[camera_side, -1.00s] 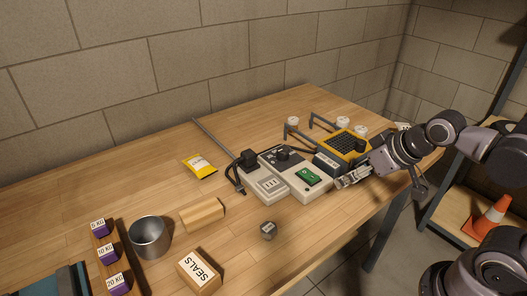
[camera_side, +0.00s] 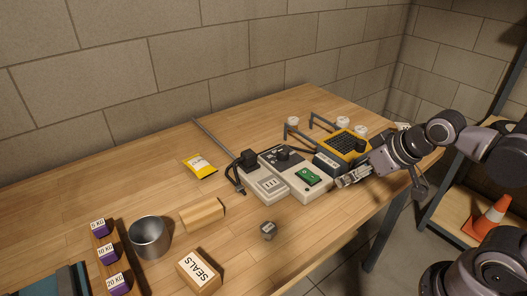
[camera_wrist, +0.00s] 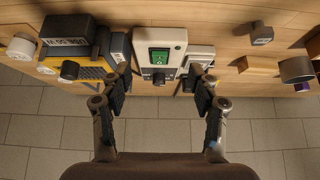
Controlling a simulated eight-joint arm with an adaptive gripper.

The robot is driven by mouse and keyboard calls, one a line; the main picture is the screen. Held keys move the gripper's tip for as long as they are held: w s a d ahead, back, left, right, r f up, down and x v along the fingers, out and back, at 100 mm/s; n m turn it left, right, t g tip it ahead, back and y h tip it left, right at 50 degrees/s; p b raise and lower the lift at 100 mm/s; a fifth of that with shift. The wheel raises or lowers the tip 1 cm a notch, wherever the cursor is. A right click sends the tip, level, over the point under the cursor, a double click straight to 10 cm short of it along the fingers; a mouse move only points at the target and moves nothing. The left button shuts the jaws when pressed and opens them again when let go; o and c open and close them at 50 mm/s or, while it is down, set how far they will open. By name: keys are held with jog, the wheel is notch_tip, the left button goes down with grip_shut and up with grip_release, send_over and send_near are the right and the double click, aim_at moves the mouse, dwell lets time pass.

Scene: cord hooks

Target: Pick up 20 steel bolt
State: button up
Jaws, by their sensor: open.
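A small dark grey steel piece (camera_side: 268,230) with a pale label stands on the table near its front edge; I take it to be the steel bolt, though the label is too small to read. In the wrist view, a grey piece (camera_wrist: 262,36) at the upper right looks like the same one. My gripper (camera_side: 350,179) is at the table's front edge, right of the bolt and beside the white device with a green screen. In the wrist view, my gripper (camera_wrist: 160,77) has its fingers wide apart, with nothing held between them.
The white device (camera_side: 315,190) and a yellow-and-black unit (camera_side: 345,146) stand close to my gripper. A SEALS box (camera_side: 199,270), a wooden block (camera_side: 202,215) and a metal cup (camera_side: 149,238) lie left of the bolt. Bare table surrounds the bolt.

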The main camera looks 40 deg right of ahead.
jog(key=n+g, duration=0.7)
jog(key=n, duration=1.2)
send_over(269, 228)
jog(key=shift+s+d+f, duration=0.15)
jog(key=shift+f, duration=0.75)
notch_tip(269, 228, down, 4)
jog(key=shift+f, duration=0.25)
jog(key=shift+w+a+f, duration=0.1)
jog(key=shift+f, duration=1.25)
jog(key=shift+w+a+f, duration=0.1)
jog(key=shift+f, duration=1.2)
jog(key=shift+c, duration=0.4)
